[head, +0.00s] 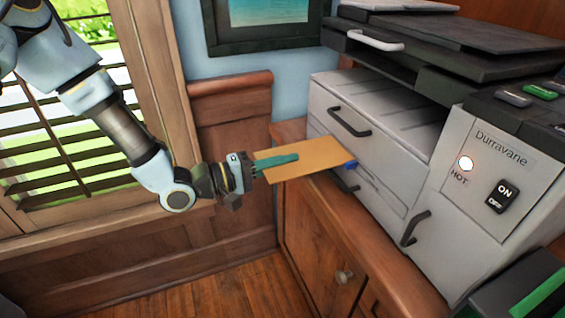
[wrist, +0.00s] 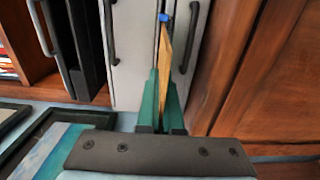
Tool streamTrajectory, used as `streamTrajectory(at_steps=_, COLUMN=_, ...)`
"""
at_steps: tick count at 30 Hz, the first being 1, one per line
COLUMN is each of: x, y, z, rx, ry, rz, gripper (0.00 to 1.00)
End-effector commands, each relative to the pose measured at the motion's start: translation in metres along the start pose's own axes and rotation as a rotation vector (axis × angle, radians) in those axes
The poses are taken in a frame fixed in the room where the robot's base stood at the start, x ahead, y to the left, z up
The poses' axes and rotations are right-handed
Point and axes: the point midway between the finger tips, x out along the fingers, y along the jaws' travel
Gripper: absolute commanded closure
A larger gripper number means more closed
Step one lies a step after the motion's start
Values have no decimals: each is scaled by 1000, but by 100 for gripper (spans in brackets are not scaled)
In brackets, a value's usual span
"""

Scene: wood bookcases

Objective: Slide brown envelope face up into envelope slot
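The brown envelope (head: 310,158) is held out roughly flat in front of the white machine (head: 372,137). My gripper (head: 295,157) has its green fingers shut on the envelope, one finger lying across its upper face. The wrist view shows the envelope (wrist: 166,55) edge-on between the fingers (wrist: 163,80). The envelope's far end is at the narrow slot beside a blue tab (head: 351,164); the tab also shows in the wrist view (wrist: 167,12). I cannot tell whether the far end is inside the slot or just in front of it. The upper face looks plain.
The machine stands on a wooden cabinet (head: 325,240). Dark handles stick out above (head: 348,122) and below (head: 414,228) the slot. A wooden window frame and shutters (head: 60,150) are at the left. A framed picture (head: 265,20) hangs behind.

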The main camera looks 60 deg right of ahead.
Motion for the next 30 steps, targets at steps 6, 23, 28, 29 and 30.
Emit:
streamTrajectory(at_steps=6, x=6, y=0, z=0, rx=0, ry=0, rz=1, gripper=100)
streamTrajectory(at_steps=23, x=19, y=0, z=0, rx=0, ry=0, rz=1, gripper=100)
streamTrajectory(at_steps=28, x=23, y=0, z=0, rx=0, ry=0, rz=0, gripper=100)
streamTrajectory(at_steps=29, x=24, y=0, z=0, rx=0, ry=0, rz=0, gripper=100)
streamTrajectory(at_steps=30, x=24, y=0, z=0, rx=0, ry=0, rz=0, gripper=100)
